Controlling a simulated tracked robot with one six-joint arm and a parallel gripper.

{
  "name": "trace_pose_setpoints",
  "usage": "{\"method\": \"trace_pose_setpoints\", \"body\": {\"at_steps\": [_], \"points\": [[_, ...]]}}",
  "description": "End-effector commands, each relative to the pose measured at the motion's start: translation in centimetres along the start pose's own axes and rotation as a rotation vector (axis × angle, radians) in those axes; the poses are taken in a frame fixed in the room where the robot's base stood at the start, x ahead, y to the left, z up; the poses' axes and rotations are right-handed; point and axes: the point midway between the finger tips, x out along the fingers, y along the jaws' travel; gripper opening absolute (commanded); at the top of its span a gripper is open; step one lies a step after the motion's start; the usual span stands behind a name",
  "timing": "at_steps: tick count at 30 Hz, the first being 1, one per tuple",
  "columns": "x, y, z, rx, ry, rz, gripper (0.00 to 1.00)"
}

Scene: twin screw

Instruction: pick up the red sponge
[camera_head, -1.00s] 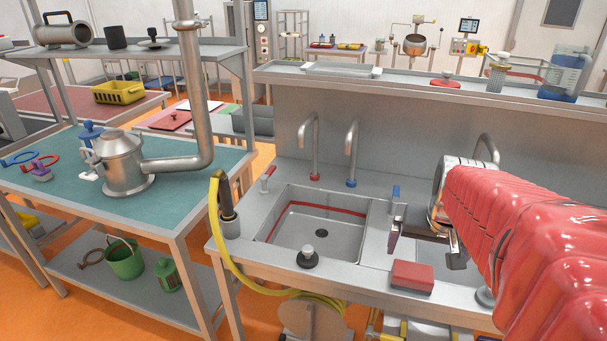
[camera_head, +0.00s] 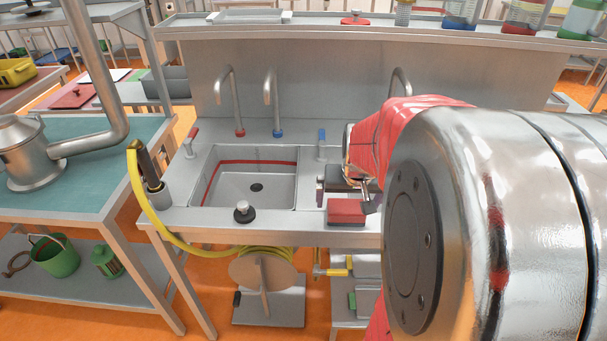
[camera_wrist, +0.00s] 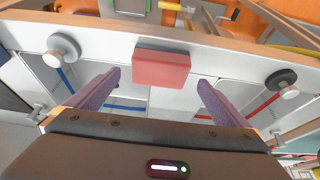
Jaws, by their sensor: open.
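The red sponge (camera_head: 346,211) is a red block with a dark grey layer, lying on the front rim of the steel sink counter, right of the left basin. In the wrist view the sponge (camera_wrist: 162,68) lies ahead of and between the two purple-grey fingers. My gripper (camera_wrist: 160,88) is open and empty, with the sponge beyond its fingertips. In the head view my gripper (camera_head: 345,190) is just behind the sponge, over the counter, partly hidden by my red-sleeved arm.
A black stopper (camera_head: 242,211) stands on the front rim left of the sponge. The left basin (camera_head: 245,185) is empty. Taps (camera_head: 272,100) rise behind it. A yellow hose (camera_head: 140,205) hangs at the left. My arm hides the right side.

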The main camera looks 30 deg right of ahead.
Motion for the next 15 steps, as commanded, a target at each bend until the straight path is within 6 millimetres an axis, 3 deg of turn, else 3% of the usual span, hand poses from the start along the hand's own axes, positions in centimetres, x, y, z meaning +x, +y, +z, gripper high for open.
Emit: {"method": "trace_pose_setpoints", "body": {"at_steps": [8,15], "points": [[0.9,0.0,0.1,0.000,-0.003,0.000,1.00],[3.6,0.1,0.3,0.000,-0.004,0.000,1.00]]}}
